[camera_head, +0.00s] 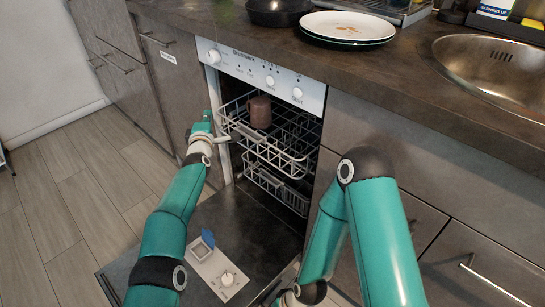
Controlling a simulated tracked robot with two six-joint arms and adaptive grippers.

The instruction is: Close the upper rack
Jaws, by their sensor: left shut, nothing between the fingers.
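The upper rack (284,161), a grey wire basket, sticks partly out of the open dishwasher. A brown mug (260,112) stands in it. The lower rack (275,188) sits below, inside the machine. My left gripper (215,118) is shut and holds nothing. It is at the left front corner of the upper rack, close to the dishwasher's left edge; I cannot tell whether it touches the rack. My right arm bends at the front right, and its gripper does not show clearly at the bottom edge.
The dishwasher door (245,233) is folded down, with its blue dispenser lid (207,239) raised. Above is the countertop (400,75) with a white plate (347,27), a dark pan (278,11) and a sink (495,72). Free floor (50,195) lies to the left.

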